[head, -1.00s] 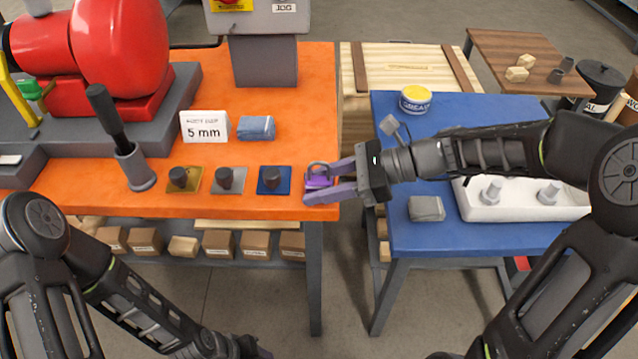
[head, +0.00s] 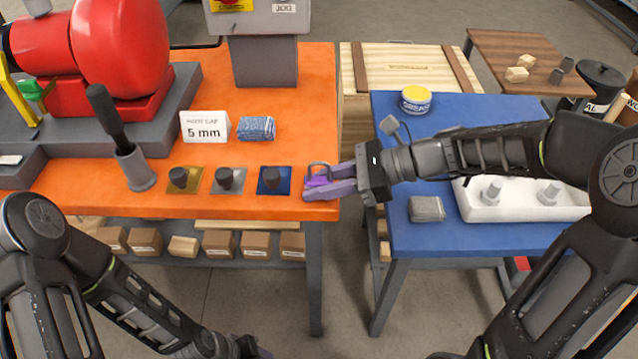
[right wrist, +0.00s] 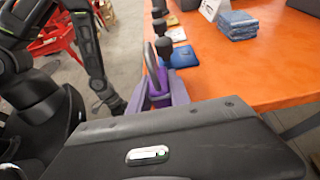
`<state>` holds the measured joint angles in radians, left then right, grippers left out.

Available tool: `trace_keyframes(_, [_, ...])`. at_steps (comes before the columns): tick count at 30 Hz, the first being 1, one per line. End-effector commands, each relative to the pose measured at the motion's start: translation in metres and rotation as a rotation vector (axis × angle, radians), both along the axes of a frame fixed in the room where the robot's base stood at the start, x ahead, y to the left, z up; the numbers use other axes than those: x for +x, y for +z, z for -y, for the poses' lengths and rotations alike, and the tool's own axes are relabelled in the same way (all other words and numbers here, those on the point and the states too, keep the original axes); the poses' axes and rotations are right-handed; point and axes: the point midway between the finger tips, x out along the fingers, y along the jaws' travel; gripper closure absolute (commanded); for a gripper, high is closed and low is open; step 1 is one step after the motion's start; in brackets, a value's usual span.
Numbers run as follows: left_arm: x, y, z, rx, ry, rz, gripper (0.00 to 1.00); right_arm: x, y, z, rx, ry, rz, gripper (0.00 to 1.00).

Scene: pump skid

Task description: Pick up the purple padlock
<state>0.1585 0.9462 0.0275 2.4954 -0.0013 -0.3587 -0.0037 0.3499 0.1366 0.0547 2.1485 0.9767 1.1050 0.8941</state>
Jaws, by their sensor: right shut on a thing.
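The purple padlock (head: 317,181) is at the right end of the orange table, with its grey shackle up. My right gripper (head: 320,184) reaches in from the right and is shut on the padlock's body. In the right wrist view the padlock (right wrist: 158,82) shows between the purple-grey fingers, its shackle standing up. I cannot tell whether the padlock still touches the tabletop. My left arm hangs low at the left of the head view; its gripper (head: 240,348) is at the bottom edge, and its jaws do not show clearly.
On the orange table (head: 300,120), knobs on a blue plate (head: 273,181), a grey plate (head: 230,181) and a gold plate (head: 184,180) stand left of the padlock. A folded blue cloth (head: 256,129) lies behind. A gap separates the blue table (head: 440,240).

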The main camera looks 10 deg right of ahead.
Motion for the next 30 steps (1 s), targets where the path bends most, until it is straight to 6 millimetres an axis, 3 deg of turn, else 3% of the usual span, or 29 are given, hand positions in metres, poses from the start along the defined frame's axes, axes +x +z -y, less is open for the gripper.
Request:
trace_keyframes(5, [0.000, 0.004, 0.000, 0.000, 0.000, 0.000, 0.64, 0.001, 0.016, 0.000, 0.000, 0.001, 0.004, 1.00])
trace_keyframes(18, [0.000, 0.017, 0.000, 0.000, 0.001, 0.000, 0.64, 0.000, 0.093, 0.000, 0.000, -0.001, 0.004, 1.00])
trace_keyframes(30, [0.000, 0.017, 0.000, 0.000, 0.001, 0.000, 0.64, 0.000, 0.100, 0.000, 0.001, 0.000, 0.001, 1.00])
